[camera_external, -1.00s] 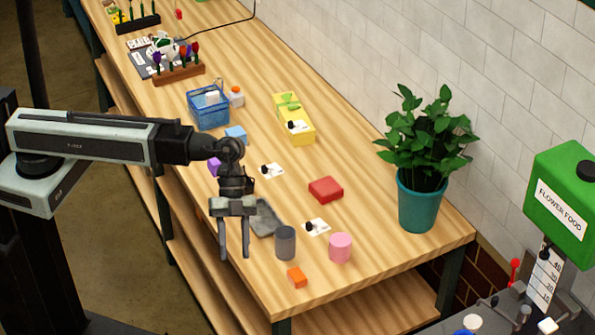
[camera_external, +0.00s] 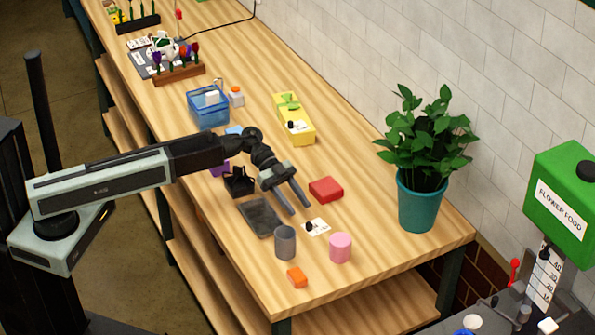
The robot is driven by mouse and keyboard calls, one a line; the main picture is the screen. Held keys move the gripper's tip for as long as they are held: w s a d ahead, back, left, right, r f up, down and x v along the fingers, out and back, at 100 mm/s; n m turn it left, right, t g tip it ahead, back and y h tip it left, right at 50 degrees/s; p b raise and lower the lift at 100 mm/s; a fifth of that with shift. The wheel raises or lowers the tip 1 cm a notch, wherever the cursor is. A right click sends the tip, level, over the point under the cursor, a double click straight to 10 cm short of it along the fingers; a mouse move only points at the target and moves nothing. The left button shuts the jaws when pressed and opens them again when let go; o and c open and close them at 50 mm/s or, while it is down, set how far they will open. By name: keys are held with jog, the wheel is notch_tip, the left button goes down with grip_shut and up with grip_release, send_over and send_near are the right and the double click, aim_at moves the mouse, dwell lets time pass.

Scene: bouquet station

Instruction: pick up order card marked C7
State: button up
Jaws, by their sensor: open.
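A small white card with a black piece on it (camera_external: 319,227) lies on the table between the grey cylinder and the red block. Another white card with a black piece (camera_external: 297,126) rests on the yellow box. Any marking is too small to read, so I cannot tell which card is C7. My gripper (camera_external: 299,210) is open and empty. Its fingers point down and right, above the table, with the tips just up and left of the nearer card in the picture. A third card, seen earlier, is now hidden behind my gripper.
A dark tray (camera_external: 257,219), grey cylinder (camera_external: 285,243), pink cylinder (camera_external: 340,247), orange block (camera_external: 297,278) and red block (camera_external: 326,189) surround the nearer card. A blue basket (camera_external: 208,108) and yellow box (camera_external: 306,134) stand farther back. A potted plant (camera_external: 418,204) stands at right.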

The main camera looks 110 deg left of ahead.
aim_at(308, 222)
jog(key=b+x, duration=0.1)
jog(key=x, duration=0.2)
jog(key=b+x, duration=0.2)
jog(key=x, duration=0.1)
jog(key=shift+s+a+f, duration=0.1)
jog(key=shift+s+f, duration=0.05)
jog(key=shift+f, duration=0.25)
jog(key=shift+r, duration=0.1)
grip_shut()
